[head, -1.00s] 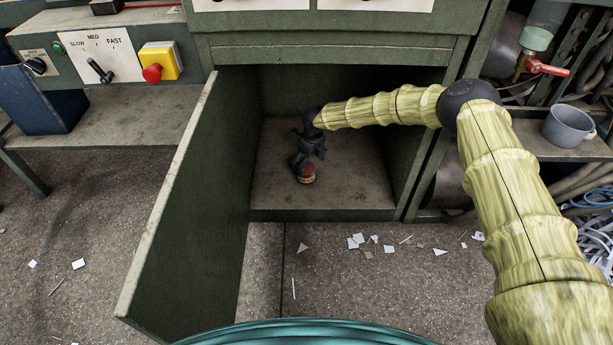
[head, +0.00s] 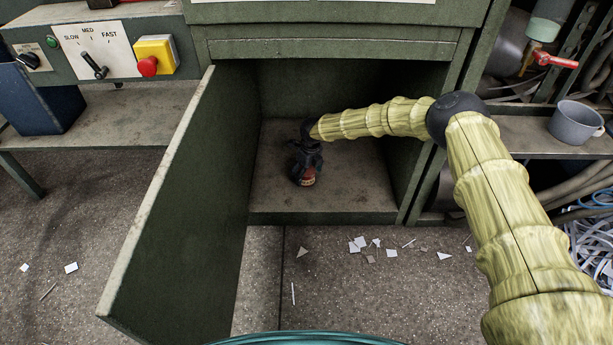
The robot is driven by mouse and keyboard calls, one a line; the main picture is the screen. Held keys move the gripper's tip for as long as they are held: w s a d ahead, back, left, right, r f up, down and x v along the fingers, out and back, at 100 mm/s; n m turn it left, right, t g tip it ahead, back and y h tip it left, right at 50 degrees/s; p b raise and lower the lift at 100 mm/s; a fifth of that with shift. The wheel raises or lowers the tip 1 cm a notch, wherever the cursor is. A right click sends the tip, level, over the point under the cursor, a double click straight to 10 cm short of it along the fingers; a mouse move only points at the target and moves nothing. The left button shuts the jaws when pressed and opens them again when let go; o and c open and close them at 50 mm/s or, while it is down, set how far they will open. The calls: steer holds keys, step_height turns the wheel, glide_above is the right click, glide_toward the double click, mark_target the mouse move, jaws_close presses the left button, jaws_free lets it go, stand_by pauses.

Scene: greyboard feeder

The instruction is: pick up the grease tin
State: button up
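The grease tin (head: 309,180) is a small, round, reddish tin with a pale band. It stands on the floor of the open green cabinet (head: 345,204), and its top and left side are mostly hidden by my gripper. My gripper (head: 302,176) is dark and points down right at the tin, with its fingers close against it. Its fingers are too small and dark to show whether they are closed on the tin.
The cabinet door (head: 180,200) stands open on the left. The cabinet's right wall is close to my forearm. A grey mug (head: 574,123) stands on a shelf at the right. Paper scraps (head: 358,244) lie on the floor in front.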

steer(key=c, duration=0.9)
